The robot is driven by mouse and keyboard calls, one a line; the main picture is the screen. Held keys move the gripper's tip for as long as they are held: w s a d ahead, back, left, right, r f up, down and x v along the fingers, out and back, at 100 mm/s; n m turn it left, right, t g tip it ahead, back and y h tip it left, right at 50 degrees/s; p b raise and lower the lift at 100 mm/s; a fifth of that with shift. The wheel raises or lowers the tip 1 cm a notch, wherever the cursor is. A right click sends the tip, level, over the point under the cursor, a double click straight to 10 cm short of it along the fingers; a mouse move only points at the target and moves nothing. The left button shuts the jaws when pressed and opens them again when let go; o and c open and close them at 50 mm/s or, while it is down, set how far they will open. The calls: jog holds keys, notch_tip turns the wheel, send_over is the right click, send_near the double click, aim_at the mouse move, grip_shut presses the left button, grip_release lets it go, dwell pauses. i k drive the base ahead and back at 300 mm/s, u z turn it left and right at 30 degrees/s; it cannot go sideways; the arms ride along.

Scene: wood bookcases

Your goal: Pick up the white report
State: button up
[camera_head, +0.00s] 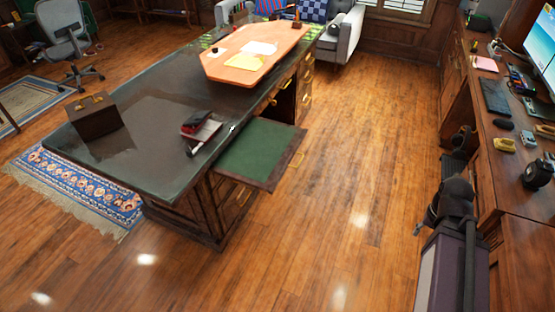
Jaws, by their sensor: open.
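A white sheet (259,48), which looks like the white report, lies flat on the orange-tan board on top of the big desk. A pale yellow sheet (245,62) lies just in front of it. Another whitish flat item (205,131) lies near the desk's front edge, partly under a red and dark object; I cannot tell if it is paper. My gripper (421,226) shows small and dark at the lower right, beside my arm. It is over the floor, open and empty, far from the desk and the sheets.
The dark-topped desk (150,130) has a green pull-out leaf (250,152) jutting toward the open wood floor (350,150). A brown box (95,116) stands on its left end. A side desk (515,185) with a monitor runs along the right. A grey armchair (346,35) stands behind.

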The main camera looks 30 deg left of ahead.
aim_at(253, 47)
jog(key=u, duration=1.2)
jog(key=i, duration=0.55)
jog(key=z, duration=0.05)
jog(key=k, duration=0.55)
jog(key=z, duration=0.05)
